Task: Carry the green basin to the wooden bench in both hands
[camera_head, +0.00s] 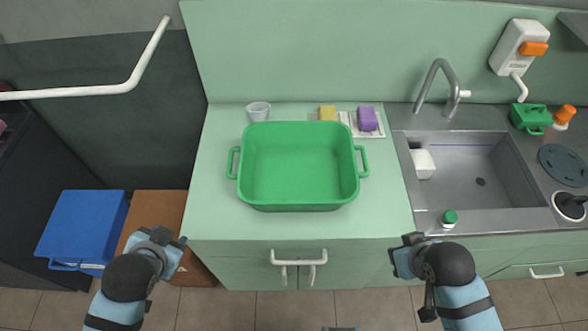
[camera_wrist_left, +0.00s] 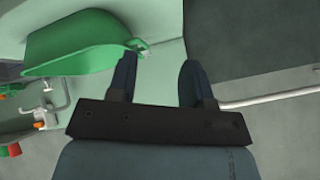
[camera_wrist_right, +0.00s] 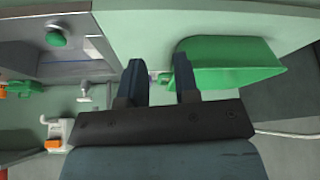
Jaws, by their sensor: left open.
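The green basin (camera_head: 300,165) sits upright and empty on the pale green counter, with a loop handle at its left and right ends. It also shows in the left wrist view (camera_wrist_left: 75,45) and the right wrist view (camera_wrist_right: 225,62). My left gripper (camera_head: 168,240) is open and empty, left of the counter's front edge and apart from the basin. My right gripper (camera_head: 406,250) is open and empty at the counter's front edge, right of the basin and apart from it. A brown wooden surface (camera_head: 155,208) is low at the left; I cannot tell if it is the bench.
A clear cup (camera_head: 258,111), a yellow sponge (camera_head: 327,113) and a purple sponge (camera_head: 367,118) stand behind the basin. A sink (camera_head: 465,175) with a tap (camera_head: 436,80) is at the right. A blue box (camera_head: 82,228) is at the lower left. The counter's front is clear.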

